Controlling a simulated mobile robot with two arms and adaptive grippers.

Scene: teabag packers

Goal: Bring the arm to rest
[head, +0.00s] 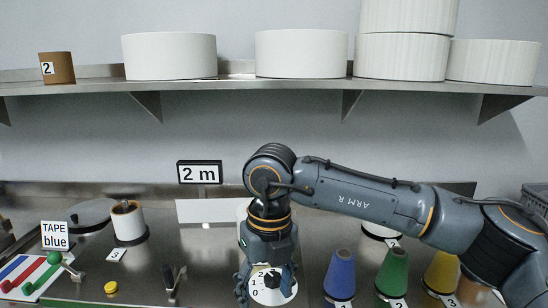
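My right arm (375,200), marked ARM R, comes in from the right and bends down at the middle of the bench. Its gripper (267,284) points down with its fingers spread apart, one at each side of a round white dial (268,296) numbered 0, 1, 2 with a dark knob. I cannot tell whether the fingers touch the dial. I see nothing held between them. My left gripper is not in view.
Blue (340,272), green (393,270) and yellow (441,272) cones stand right of the gripper. A white spool (128,221), a coloured lever panel (35,275) and a yellow button (111,287) are at left. A shelf (250,84) with white drums runs above the arm.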

